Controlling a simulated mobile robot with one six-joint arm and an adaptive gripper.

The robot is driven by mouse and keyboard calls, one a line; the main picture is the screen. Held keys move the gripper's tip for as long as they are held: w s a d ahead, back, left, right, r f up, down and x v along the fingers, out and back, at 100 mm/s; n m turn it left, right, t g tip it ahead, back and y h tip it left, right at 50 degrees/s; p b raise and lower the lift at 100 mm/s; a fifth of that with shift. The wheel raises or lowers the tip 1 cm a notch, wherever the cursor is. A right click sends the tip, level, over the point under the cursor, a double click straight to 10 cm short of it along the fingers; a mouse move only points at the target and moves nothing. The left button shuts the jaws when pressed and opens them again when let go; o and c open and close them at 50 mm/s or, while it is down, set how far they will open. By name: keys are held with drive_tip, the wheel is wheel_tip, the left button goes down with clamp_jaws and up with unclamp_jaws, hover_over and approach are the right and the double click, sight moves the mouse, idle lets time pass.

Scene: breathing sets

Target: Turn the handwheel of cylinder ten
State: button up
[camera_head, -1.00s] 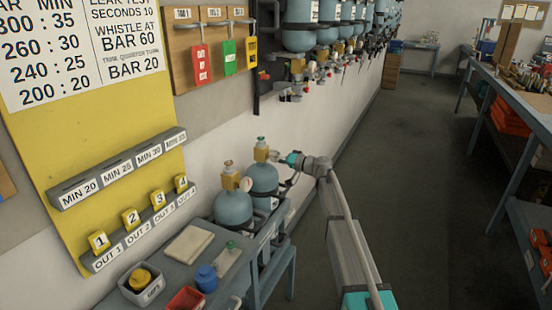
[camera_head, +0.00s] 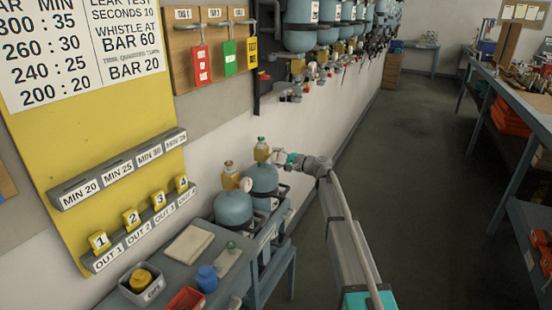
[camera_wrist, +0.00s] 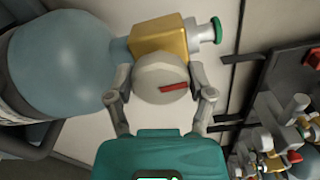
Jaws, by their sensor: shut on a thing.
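A blue-grey cylinder (camera_head: 262,178) stands behind a similar one. It has a brass-yellow valve (camera_head: 262,154) with a green knob on top, which also shows in the wrist view (camera_wrist: 216,30). A round grey handwheel (camera_wrist: 160,78) with a red mark projects from the valve's side. My gripper (camera_wrist: 160,88) is shut on this handwheel, one finger on each side of its rim. In the head view my gripper (camera_head: 281,158) is at the right of the valve. The red mark tilts slightly up to the right. I cannot read a number on the cylinder.
The front cylinder (camera_head: 233,208) has its own yellow valve and stands close to the left. A small bench (camera_head: 205,270) with tubs is in front. More cylinders (camera_head: 300,38) hang along the wall. The aisle floor (camera_head: 420,180) at the right is clear.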

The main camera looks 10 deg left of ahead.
drive_tip(key=shift+m, duration=0.4)
drive_tip(key=o, duration=1.1)
drive_tip(key=shift+d, duration=0.1)
drive_tip(key=v, duration=1.1)
drive_tip(key=shift+s+d, duration=0.15)
drive_tip(key=shift+d, duration=0.2)
